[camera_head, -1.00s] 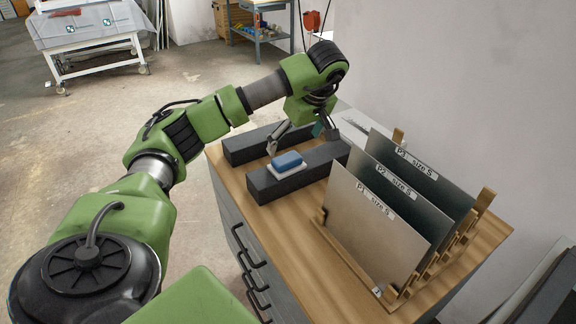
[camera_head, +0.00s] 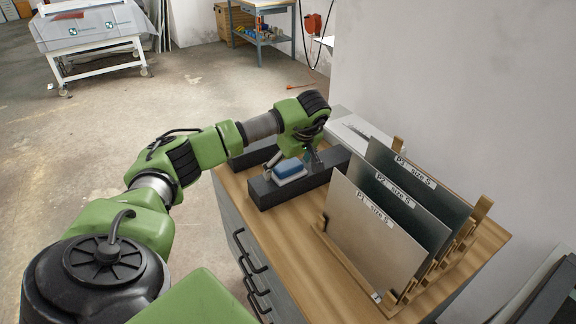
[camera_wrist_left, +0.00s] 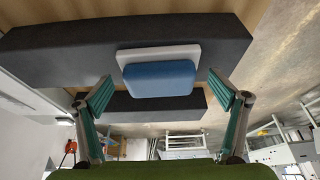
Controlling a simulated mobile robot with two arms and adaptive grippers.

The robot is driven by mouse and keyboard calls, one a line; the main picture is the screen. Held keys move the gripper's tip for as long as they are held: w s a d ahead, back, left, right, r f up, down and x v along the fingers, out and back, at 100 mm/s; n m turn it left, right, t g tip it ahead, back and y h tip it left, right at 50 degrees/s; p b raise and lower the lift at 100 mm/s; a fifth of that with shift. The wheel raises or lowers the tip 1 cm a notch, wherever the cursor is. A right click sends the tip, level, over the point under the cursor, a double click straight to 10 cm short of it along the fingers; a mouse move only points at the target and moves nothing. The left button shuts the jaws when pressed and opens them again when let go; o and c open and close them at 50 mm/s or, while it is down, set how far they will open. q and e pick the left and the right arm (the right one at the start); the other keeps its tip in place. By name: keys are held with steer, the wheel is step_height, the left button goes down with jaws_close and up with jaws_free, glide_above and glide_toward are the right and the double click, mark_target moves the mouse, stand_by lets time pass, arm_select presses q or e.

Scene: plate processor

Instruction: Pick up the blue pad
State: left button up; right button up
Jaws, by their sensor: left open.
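The blue pad (camera_head: 288,168) lies on a white block (camera_head: 300,178) on top of the nearer dark grey bar. In the left wrist view the blue pad (camera_wrist_left: 159,78) sits in front of the white block (camera_wrist_left: 158,53), centred between the two teal-lined fingers. My left gripper (camera_head: 290,160) is open, its fingers apart on either side of the pad and not visibly touching it. The left wrist view also shows the left gripper (camera_wrist_left: 166,97). My right gripper does not show in these views.
The nearer grey bar (camera_head: 265,195) and a second grey bar (camera_head: 256,154) lie on the wooden tabletop (camera_head: 290,222). A rack with upright metal plates, P1 (camera_head: 372,235) in front, stands to the right. A wall closes off the back right.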

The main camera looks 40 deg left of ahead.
arm_select(q)
steer(key=c, duration=1.2)
steer(key=shift+r, duration=0.1)
steer(key=shift+c, duration=0.2)
steer(key=shift+r, duration=0.2)
step_height(320, 180, up, 2)
steer(key=shift+w+a+b, duration=0.1)
steer(key=shift+b, duration=0.45)
steer(key=s+d+r, duration=0.6)
steer(key=s+r, duration=0.4)
steer(key=s, duration=0.2)
steer(key=shift+s+d+r+p, duration=0.2)
steer(key=shift+s+p, duration=0.15)
